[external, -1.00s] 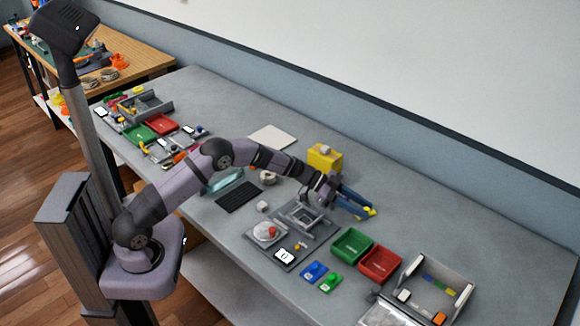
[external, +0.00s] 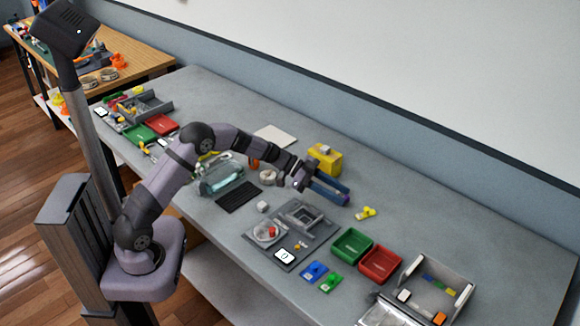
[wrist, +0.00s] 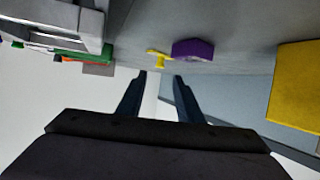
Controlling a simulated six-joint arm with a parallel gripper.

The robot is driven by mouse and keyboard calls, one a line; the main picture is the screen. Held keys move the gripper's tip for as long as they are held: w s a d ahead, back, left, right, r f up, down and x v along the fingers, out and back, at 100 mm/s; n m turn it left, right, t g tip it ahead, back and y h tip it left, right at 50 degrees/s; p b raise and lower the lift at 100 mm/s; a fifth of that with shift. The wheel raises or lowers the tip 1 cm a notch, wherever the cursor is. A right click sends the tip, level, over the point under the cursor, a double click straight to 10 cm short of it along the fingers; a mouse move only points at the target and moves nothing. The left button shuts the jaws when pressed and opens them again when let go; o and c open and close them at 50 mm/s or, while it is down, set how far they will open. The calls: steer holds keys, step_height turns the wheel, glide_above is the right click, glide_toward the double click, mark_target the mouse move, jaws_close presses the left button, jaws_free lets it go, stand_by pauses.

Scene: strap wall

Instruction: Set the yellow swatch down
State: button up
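The yellow swatch (external: 366,213) lies on the grey table, right of the tray with the square frame. It also shows in the wrist view (wrist: 158,55), small and beyond my fingertips. My gripper (external: 338,197) is left of the swatch and apart from it. In the wrist view my gripper's two fingers (wrist: 160,75) stand apart with nothing between them, so it is open and empty.
A purple block (wrist: 193,49) is close to the swatch in the wrist view. A yellow box (external: 325,158) stands behind my gripper. Green (external: 350,247) and red (external: 380,264) bins are in front. The table right of the swatch is clear.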

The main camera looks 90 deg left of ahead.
steer(key=shift+v, duration=1.6)
